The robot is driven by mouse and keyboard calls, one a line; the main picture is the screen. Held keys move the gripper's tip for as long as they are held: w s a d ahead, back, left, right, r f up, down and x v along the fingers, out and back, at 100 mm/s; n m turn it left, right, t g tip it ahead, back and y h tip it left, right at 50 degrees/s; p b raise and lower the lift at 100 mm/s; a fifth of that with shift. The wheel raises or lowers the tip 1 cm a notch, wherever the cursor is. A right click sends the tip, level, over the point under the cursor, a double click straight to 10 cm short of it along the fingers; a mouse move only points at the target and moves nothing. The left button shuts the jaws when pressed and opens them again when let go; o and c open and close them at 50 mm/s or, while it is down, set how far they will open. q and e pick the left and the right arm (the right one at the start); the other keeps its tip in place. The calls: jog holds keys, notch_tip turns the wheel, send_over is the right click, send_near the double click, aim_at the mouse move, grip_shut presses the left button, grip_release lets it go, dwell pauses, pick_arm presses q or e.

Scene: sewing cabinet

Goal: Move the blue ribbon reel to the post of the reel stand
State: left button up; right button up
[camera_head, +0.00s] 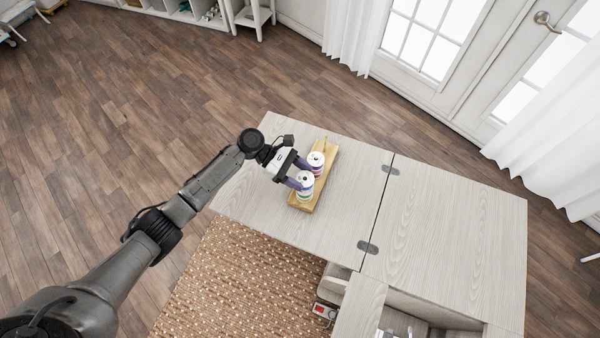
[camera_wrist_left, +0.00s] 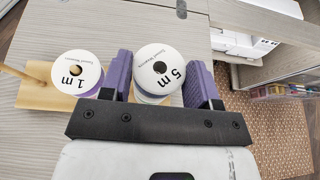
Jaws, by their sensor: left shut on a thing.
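The wooden reel stand (camera_head: 326,166) lies on the cabinet top. A bare post (camera_wrist_left: 12,71) stands at its far end. A purple ribbon reel with a white top marked 1 m (camera_wrist_left: 77,77) sits on the stand beside that post. My left gripper (camera_head: 299,184) is shut on a second reel, marked 5 m (camera_wrist_left: 160,69), at the near end; I take it for the blue ribbon reel, but the finger pads hide most of its ribbon. Some green shows below it in the head view. I cannot tell whether it touches the stand. My right gripper is not in view.
The cabinet top (camera_head: 447,225) is bare to the right, past a hinged seam. An open compartment (camera_head: 430,308) is at the front right. A woven rug (camera_head: 235,275) lies in front. The two reels stand close together, with the left finger between them.

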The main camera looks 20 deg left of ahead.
pick_arm(q)
jog(key=shift+f, duration=0.8)
jog(key=o, duration=1)
jog(key=shift+a+r, duration=0.1)
jog(key=shift+a, duration=0.15)
jog(key=v, duration=1.3)
jog(key=shift+a, duration=0.15)
